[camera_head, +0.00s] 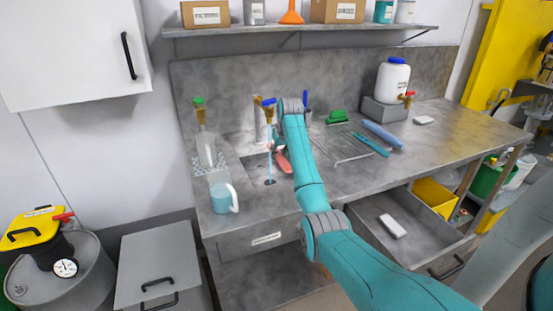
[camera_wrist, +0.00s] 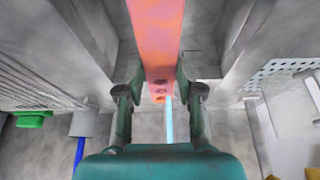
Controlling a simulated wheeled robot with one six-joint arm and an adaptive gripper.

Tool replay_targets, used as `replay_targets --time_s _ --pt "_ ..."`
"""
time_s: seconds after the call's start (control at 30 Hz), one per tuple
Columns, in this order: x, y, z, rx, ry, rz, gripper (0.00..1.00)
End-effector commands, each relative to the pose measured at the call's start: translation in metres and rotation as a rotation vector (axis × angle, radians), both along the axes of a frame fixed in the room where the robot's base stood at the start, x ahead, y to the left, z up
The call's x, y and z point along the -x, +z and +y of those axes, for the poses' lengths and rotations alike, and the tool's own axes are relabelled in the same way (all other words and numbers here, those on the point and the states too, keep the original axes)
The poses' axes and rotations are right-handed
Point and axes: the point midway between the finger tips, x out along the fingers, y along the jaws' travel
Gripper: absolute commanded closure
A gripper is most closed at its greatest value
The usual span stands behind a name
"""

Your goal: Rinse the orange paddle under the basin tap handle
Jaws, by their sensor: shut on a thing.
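The orange paddle (camera_wrist: 157,35) runs up the wrist view between the fingers of my gripper (camera_wrist: 160,88), which is shut on it. In the head view the paddle (camera_head: 282,160) hangs over the sunken basin (camera_head: 252,164), and my arm hides most of the gripper. The basin tap has a blue handle (camera_head: 268,101). A light blue water stream (camera_head: 270,168) falls below it, just left of the paddle. The stream also shows beyond the paddle's near end in the wrist view (camera_wrist: 169,120). I cannot tell whether water touches the paddle.
A second tap with a green handle (camera_head: 199,101) stands left. A pale blue jug (camera_head: 222,198) sits at the front left. A green brush (camera_head: 336,117), wire rack (camera_head: 343,144) and blue roll (camera_head: 383,134) lie right. A drawer (camera_head: 405,222) is open below.

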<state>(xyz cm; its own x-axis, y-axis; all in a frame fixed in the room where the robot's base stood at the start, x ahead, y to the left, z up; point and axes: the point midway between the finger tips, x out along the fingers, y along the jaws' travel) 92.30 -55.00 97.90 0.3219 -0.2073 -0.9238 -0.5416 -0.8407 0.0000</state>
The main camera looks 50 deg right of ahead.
Motion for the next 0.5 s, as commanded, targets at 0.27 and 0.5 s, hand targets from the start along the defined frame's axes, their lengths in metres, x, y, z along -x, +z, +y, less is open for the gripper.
replay_targets --time_s 0.27,0.5 --pt "-0.0025 -0.0004 0.0085 0.000 0.001 0.001 0.98" --pt "-0.0030 -0.0001 0.0101 -0.001 0.000 0.001 0.98"
